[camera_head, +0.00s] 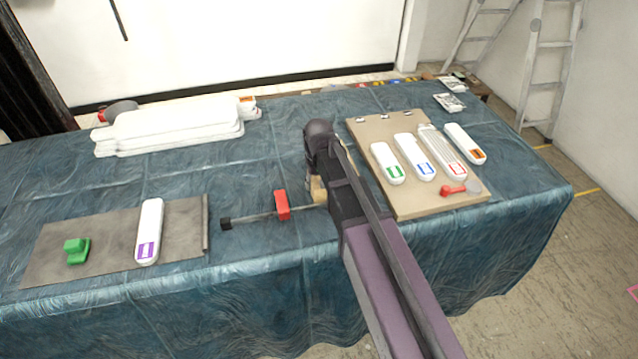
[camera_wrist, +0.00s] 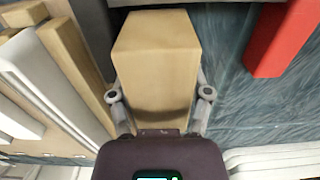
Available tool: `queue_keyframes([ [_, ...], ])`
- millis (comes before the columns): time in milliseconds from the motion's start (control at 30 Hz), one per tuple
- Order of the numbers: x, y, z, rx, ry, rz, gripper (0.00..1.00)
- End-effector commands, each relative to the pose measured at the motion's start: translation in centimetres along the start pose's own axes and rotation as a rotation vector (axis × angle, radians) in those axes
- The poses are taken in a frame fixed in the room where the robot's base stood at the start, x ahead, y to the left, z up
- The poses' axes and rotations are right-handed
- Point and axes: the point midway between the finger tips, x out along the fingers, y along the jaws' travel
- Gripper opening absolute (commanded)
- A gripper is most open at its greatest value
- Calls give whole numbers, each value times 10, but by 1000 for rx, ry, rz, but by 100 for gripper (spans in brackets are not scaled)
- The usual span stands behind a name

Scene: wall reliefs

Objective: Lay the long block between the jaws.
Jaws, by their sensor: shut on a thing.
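A pale wooden block (camera_wrist: 155,75) fills the middle of the wrist view, between the two fingers of my gripper (camera_wrist: 160,95), which is shut on it. In the head view my arm hides most of the gripper and block; a tan piece of wood (camera_head: 318,190) shows beside the arm. A bar clamp lies on the table just left of my arm. Its red jaw (camera_head: 282,205) sits on a thin bar with a black end (camera_head: 226,223). The red jaw also shows in the wrist view (camera_wrist: 280,38), apart from the block. The clamp's other jaw is not clear to see.
A tan board (camera_head: 410,204) with several white labelled pieces and a red-handled tool lies right of my arm. A grey mat (camera_head: 105,235) at left holds a green piece (camera_head: 76,250) and a purple-labelled piece (camera_head: 149,230). White panels (camera_head: 175,128) lie behind.

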Motion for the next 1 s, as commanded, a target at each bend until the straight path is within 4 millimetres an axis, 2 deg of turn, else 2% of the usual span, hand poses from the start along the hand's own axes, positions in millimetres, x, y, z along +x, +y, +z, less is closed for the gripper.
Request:
queue_keyframes([
  [200,4,0,0,0,0,0,11],
  [233,3,0,0,0,0,0,69],
  [333,3,0,0,0,0,0,99],
  [767,3,0,0,1,0,0,100],
  [1000,-7,0,0,0,0,0,100],
])
